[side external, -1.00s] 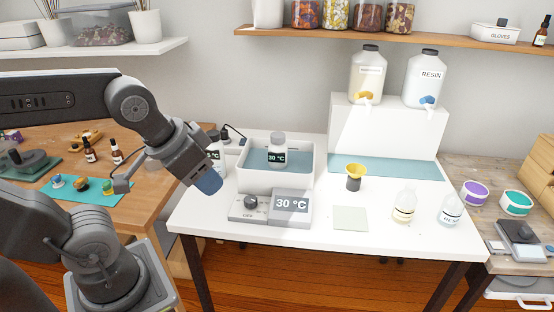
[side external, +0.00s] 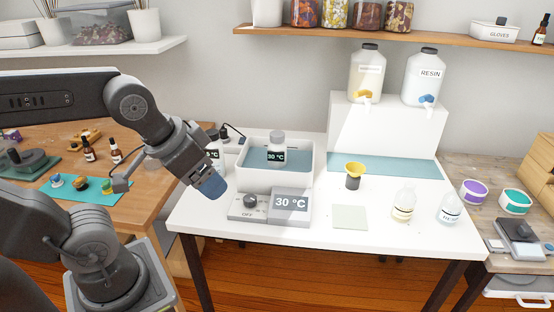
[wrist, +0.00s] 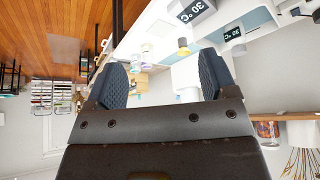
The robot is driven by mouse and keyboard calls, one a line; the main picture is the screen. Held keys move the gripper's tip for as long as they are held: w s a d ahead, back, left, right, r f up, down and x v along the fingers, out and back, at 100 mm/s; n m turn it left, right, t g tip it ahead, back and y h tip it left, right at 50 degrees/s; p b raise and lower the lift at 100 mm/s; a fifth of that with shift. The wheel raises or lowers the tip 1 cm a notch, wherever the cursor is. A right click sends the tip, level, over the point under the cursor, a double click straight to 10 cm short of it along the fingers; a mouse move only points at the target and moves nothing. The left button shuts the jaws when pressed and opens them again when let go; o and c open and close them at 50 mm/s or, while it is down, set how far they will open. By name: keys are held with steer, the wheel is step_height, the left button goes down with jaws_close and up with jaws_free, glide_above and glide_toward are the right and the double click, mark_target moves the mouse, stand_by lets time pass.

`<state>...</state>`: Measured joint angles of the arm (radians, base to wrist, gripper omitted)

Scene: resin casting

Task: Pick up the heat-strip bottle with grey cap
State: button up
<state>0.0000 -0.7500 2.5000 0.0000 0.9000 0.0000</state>
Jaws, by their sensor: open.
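A bottle (side external: 277,143) with a light grey cap and a dark strip reading 30 °C stands upright in the water bath (side external: 245,180). Its strip also shows in the wrist view. A second bottle (side external: 214,159) with a similar dark strip stands left of the bath, partly hidden behind my gripper; its cap is hard to make out. My gripper (side external: 212,188) is tilted down at the left edge of the white table, in front of that second bottle and apart from the bath. In the wrist view my gripper (wrist: 163,80) has its two fingers spread with nothing between them.
A heater control (side external: 250,203) with a 30 °C display (side external: 291,202) sits in front of the bath. Resin jugs (side external: 424,78) stand on a raised white block.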

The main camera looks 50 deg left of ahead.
steer(key=w+f+n+t, duration=0.1)
steer(key=w+n+t, duration=0.5)
steer(key=w+n, duration=1.65)
steer(key=n+g+y, duration=0.3)
steer(key=n+y, duration=1.3)
steer(key=n, duration=1)
glide_toward(278, 142)
steer(key=shift+m, duration=0.25)
steer(key=x, duration=1.2)
steer(key=shift+w+a+f, duration=0.1)
steer(key=shift+w, duration=0.05)
